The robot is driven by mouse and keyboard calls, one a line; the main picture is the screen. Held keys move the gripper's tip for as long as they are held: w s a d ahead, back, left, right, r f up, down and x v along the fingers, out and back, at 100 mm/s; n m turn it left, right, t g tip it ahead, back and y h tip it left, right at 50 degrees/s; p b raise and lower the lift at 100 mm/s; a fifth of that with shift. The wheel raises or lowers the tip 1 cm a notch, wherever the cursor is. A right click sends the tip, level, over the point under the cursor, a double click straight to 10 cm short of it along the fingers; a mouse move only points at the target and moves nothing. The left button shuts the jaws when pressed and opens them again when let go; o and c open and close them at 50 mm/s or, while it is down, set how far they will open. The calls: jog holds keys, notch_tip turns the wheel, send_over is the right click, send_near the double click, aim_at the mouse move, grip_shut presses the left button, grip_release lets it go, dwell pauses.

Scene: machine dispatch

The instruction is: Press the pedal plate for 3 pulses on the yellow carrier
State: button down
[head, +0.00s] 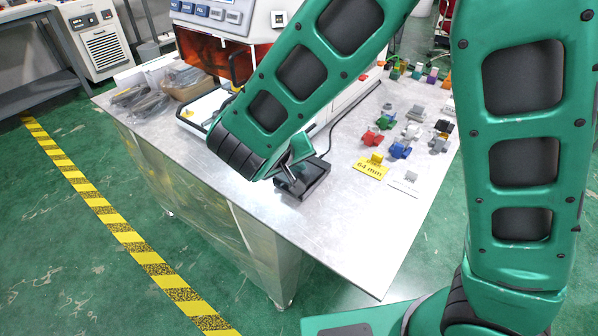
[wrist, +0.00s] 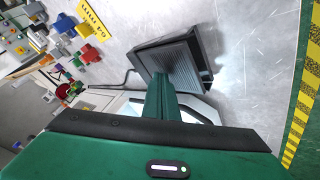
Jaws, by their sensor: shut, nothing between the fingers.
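The pedal (head: 312,182) is a black wedge-shaped unit near the front edge of the metal table. Its ridged plate (wrist: 172,62) faces the wrist camera. My gripper (head: 288,167) is shut and empty, pointing down at the pedal. In the wrist view its green fingers (wrist: 163,92) overlap the plate's lower edge; I cannot tell whether they touch it. A yellow card marked 64 mm (head: 369,170) lies right of the pedal, with a small yellowish piece (head: 376,158) at its back edge. I cannot tell whether that piece is the yellow carrier.
Red (head: 372,137), blue (head: 399,150) and grey (head: 411,131) pieces stand at the right of the table. A machine with an orange window (head: 208,52) stands behind, partly hidden by my arm. A black cable (head: 345,113) runs back from the pedal. The front right tabletop is clear.

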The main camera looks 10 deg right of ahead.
aim_at(300, 174)
jog(key=shift+s+f, duration=0.1)
jog(key=shift+f, duration=0.35)
dwell(0.6)
jog(key=shift+r, duration=0.1)
jog(key=shift+d+r, duration=0.1)
jog(key=shift+r, duration=0.85)
jog(key=shift+r, duration=0.1)
jog(key=shift+w+d+r, duration=0.1)
jog(key=shift+w+r, duration=0.05)
jog(key=shift+r, duration=1.05)
jog(key=shift+w+d+r, duration=0.1)
jog(key=shift+w+r, duration=0.05)
jog(key=shift+r, duration=1.05)
